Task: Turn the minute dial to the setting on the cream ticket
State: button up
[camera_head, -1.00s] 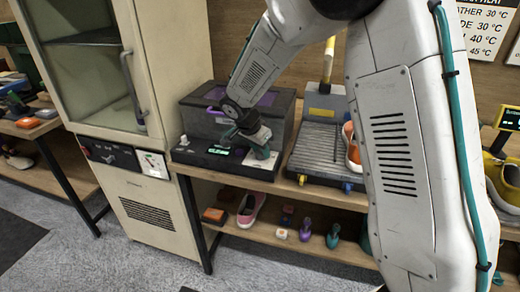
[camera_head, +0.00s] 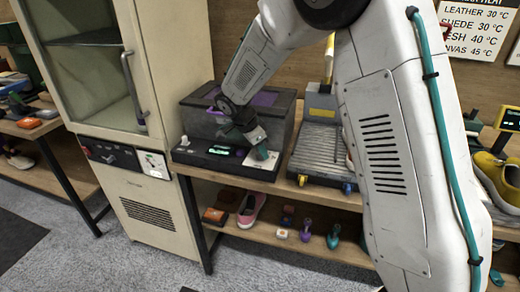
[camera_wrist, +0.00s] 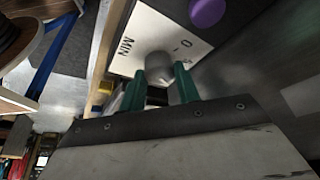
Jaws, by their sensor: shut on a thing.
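The minute dial is a grey round knob (camera_wrist: 159,66) on a white plate (camera_wrist: 133,38) printed "MIN" in the wrist view. My gripper (camera_wrist: 166,80) has its green fingers closed on either side of the knob. In the head view, my gripper (camera_head: 262,153) is down at the right end of a black control box (camera_head: 190,158) with a lit green display (camera_head: 219,152). The display's digits are too small to read. The dial's pointer is hidden. I cannot pick out the cream ticket with certainty.
A grey ribbed tray (camera_head: 318,140) is close on the right. A cream cabinet (camera_head: 165,215) stands on the left. A pink shoe (camera_head: 250,211) and small items lie on the shelf below.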

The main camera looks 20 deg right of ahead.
aim_at(251, 161)
jog(key=shift+w+a, duration=0.1)
jog(key=shift+a, duration=0.1)
jog(key=o, duration=1)
jog(key=shift+a, duration=0.15)
jog(key=shift+d, duration=0.2)
jog(key=shift+r, duration=0.1)
jog(key=v, duration=0.7)
jog(key=shift+a+r, duration=0.2)
jog(key=shift+r, duration=0.1)
